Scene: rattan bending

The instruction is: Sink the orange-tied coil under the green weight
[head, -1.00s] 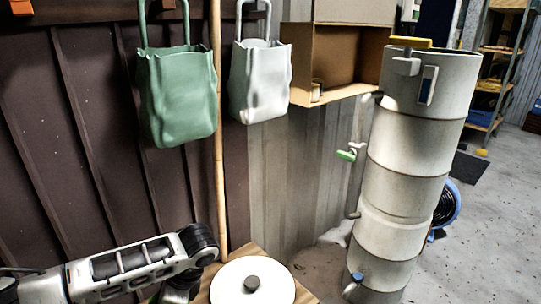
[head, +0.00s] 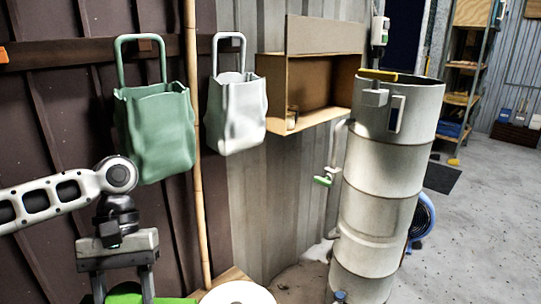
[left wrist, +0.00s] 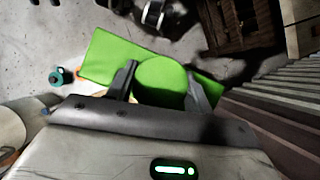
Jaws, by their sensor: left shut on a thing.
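My left gripper (head: 122,292) is at the lower left of the head view, pointing down. Its fingers are shut on the green weight (head: 172,300), which is cut off by the bottom edge. In the left wrist view the weight (left wrist: 108,55) is a flat bright green plate, with a round green part between the fingers. What lies under the plate is mostly hidden. A small orange bit (left wrist: 79,74) shows at the plate's left edge; I cannot tell whether it belongs to the coil. No coil is clearly visible. My right gripper is not in view.
A tall grey ringed cylinder (head: 385,180) with a yellow-topped rim stands right of centre. A green bag (head: 155,130) and a white bag (head: 236,115) hang on the wall by a bamboo pole (head: 196,200). A white round lid (head: 238,294) is at the bottom.

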